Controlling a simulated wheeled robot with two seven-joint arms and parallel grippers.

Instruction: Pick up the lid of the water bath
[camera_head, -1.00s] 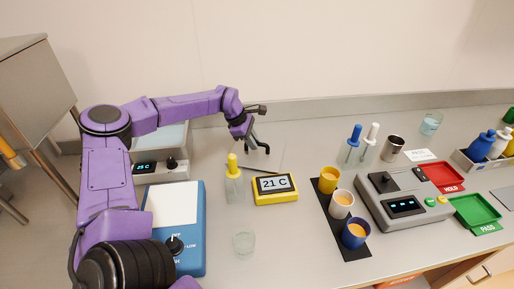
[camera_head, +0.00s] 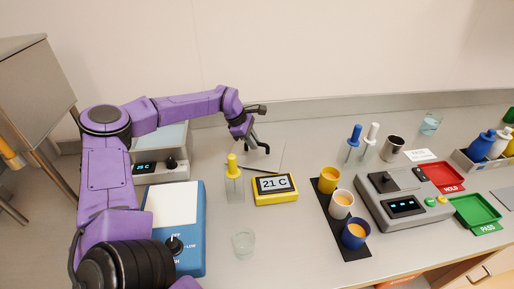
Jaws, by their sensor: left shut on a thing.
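The water bath (camera_head: 179,172) stands at the left behind my left arm, with a small lit display and a dark knob on its front. Its upper part is partly hidden by my arm. The lid (camera_head: 273,162) is a thin, clear pane with a dark lower edge, to the right of the bath near the back of the bench. My left gripper (camera_head: 258,148) is over the lid and shut on it. The exact contact is too small to see, and I cannot tell how far the lid is off the bench. My right gripper is not in view.
Cups (camera_head: 341,211) stand to the right. The bench behind is clear.

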